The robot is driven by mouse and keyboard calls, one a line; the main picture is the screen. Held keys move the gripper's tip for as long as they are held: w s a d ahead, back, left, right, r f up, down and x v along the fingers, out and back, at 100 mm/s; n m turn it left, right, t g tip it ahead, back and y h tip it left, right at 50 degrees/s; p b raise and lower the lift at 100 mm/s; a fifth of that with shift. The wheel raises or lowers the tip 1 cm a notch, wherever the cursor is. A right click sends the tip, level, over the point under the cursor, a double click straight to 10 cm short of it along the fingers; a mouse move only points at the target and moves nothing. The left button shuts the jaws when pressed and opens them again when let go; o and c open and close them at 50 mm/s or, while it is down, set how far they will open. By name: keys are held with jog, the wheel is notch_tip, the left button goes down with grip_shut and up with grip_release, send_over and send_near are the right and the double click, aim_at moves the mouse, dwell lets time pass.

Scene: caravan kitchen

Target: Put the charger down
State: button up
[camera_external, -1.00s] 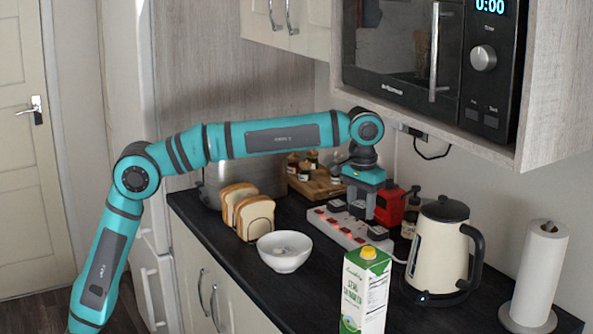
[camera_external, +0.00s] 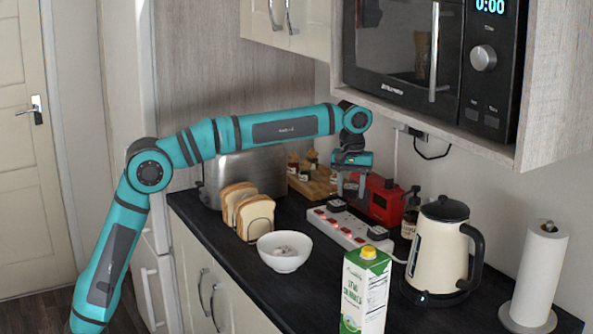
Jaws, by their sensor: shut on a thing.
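My gripper (camera_external: 350,190) points down in the external view, above the back end of the power strip and in front of a red device. It is shut on a small dark thing between its fingers, which I take to be the charger (camera_external: 351,186). The fingers hide most of it, so its shape is unclear. It looks held above the counter, clear of the strip. The white power strip (camera_external: 350,231) lies on the dark counter with lit red switches. Black plugs sit at its back end (camera_external: 337,205) and near its front end (camera_external: 378,233).
The red device (camera_external: 385,203) stands behind the strip. Sliced bread in a rack (camera_external: 250,213), a white bowl (camera_external: 284,262), a milk carton (camera_external: 364,290), a kettle (camera_external: 437,250) and a paper roll (camera_external: 540,270) stand around. The microwave (camera_external: 415,50) hangs above. Bare counter (camera_external: 330,285) shows between bowl and carton.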

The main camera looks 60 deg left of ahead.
aim_at(352, 187)
jog(key=shift+f, duration=2.3)
jog(key=shift+f, duration=0.3)
jog(key=o, duration=1)
notch_tip(352, 187, up, 13)
jog(key=shift+f, duration=0.15)
